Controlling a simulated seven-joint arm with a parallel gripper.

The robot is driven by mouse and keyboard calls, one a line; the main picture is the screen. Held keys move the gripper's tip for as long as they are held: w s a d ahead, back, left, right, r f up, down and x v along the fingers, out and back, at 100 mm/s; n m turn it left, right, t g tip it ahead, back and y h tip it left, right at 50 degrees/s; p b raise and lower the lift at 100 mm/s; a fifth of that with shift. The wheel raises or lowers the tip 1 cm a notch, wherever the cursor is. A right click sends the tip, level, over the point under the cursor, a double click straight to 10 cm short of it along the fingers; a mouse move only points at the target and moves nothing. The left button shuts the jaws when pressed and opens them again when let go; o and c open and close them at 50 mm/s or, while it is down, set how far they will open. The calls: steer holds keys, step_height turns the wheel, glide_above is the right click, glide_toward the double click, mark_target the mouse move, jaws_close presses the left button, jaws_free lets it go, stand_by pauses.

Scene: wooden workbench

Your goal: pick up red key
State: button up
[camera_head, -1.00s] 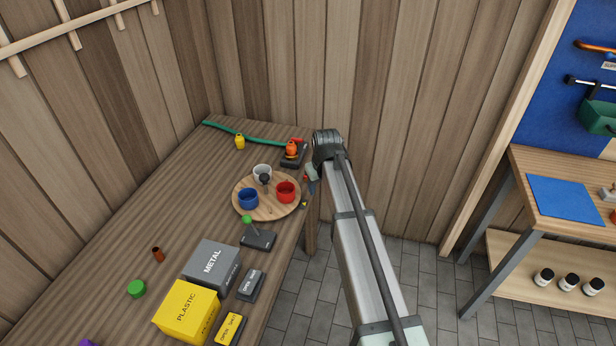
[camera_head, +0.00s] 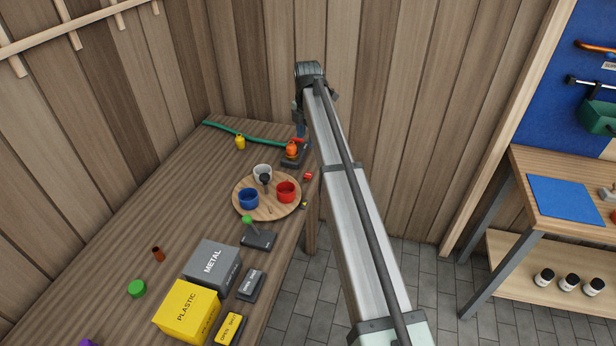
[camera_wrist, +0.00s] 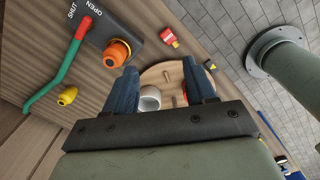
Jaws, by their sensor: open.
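The red key (camera_head: 308,176) is a small red piece lying on the bench's right edge, just beyond the round wooden tray. In the wrist view a small red tag-like piece (camera_wrist: 168,37), seemingly the same key, lies on the bench beyond my fingertips. My gripper (camera_head: 300,128) is at the bench's far right corner in the head view, above or beside the orange knob. In the wrist view both blue fingers of my gripper (camera_wrist: 160,76) stand wide apart with nothing held between them. The key is clear of the fingers.
The wooden tray (camera_head: 266,213) holds white, blue and red mugs. The orange knob (camera_head: 291,149), green lever (camera_head: 262,141) and yellow piece (camera_head: 240,142) are at the far end. A small yellow-black piece (camera_wrist: 209,65) lies near the key. Metal (camera_head: 211,264) and plastic (camera_head: 187,309) boxes stand nearer.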

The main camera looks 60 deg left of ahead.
steer(key=n, duration=0.6)
glide_above(307, 175)
steer(key=f, duration=0.8)
steer(key=shift+w+a+f, duration=0.15)
steer(key=shift+w+f, duration=0.05)
steer(key=shift+f, duration=0.15)
steer(key=shift+s+d+f, duration=0.1)
steer(key=shift+d+f, duration=0.05)
steer(key=shift+f, duration=1.15)
steer(key=shift+s+d+f, duration=0.1)
steer(key=shift+f, duration=1.2)
jaws_close()
